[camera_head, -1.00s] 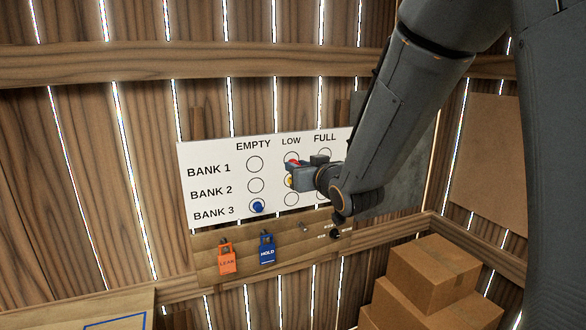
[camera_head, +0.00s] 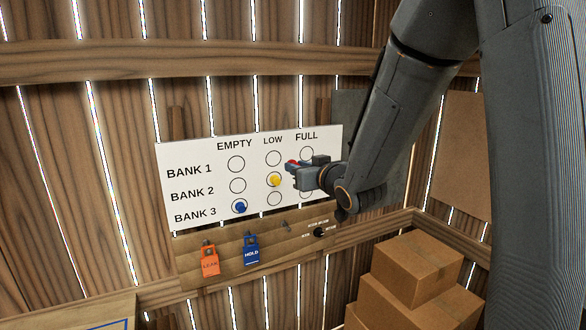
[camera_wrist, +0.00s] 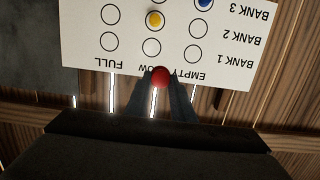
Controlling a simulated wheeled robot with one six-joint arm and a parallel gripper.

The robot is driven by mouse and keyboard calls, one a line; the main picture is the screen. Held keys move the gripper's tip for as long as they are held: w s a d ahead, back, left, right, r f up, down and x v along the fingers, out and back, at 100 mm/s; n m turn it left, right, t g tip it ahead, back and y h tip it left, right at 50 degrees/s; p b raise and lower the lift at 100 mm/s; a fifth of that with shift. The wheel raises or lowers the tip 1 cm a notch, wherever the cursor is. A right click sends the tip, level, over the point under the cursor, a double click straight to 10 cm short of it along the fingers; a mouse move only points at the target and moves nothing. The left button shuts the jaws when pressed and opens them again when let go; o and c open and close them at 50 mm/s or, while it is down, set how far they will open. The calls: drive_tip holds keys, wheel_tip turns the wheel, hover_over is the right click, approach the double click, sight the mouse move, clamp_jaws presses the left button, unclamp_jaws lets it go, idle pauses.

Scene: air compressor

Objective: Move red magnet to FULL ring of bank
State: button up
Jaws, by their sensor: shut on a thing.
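My gripper (camera_head: 292,167) is shut on the red magnet (camera_wrist: 160,76), which sits between the fingertips in the wrist view. In the head view the red magnet (camera_head: 291,162) shows in front of the white board (camera_head: 215,150), between the LOW and FULL columns. Whether it touches the board, I cannot tell. The BANK 1 FULL ring (camera_head: 307,154) is empty, as is the BANK 1 LOW ring (camera_head: 274,158). My gripper hides most of the BANK 2 FULL ring. A yellow magnet (camera_head: 274,179) is in BANK 2 LOW and a blue magnet (camera_head: 239,206) in BANK 3 EMPTY.
An orange LEAK tag (camera_head: 210,262) and a blue HOLD tag (camera_head: 251,250) hang below the board, with a small black knob (camera_head: 319,231) to their right. Cardboard boxes (camera_head: 412,268) are stacked at lower right. Plank walls stand behind.

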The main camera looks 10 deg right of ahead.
drive_tip(key=w+d+f, duration=0.2)
drive_tip(key=d, duration=0.5)
drive_tip(key=w+d+f, duration=0.2)
drive_tip(key=d, duration=0.6)
drive_tip(key=shift+w+d+f, duration=0.15)
drive_tip(key=shift+w+d, duration=0.05)
drive_tip(key=shift+d, duration=0.1)
idle(1.4)
drive_tip(key=shift+w+r+b+x, duration=0.1)
drive_tip(key=shift+r+b+x, duration=0.4)
drive_tip(key=shift+x, duration=2.6)
drive_tip(key=shift+w+r+b+x, duration=0.1)
drive_tip(key=shift+r+b+x, duration=0.4)
drive_tip(key=shift+x, duration=2.55)
drive_tip(key=shift+r+b+x, duration=0.45)
drive_tip(key=shift+b+x, duration=0.1)
drive_tip(key=shift+x, duration=2.55)
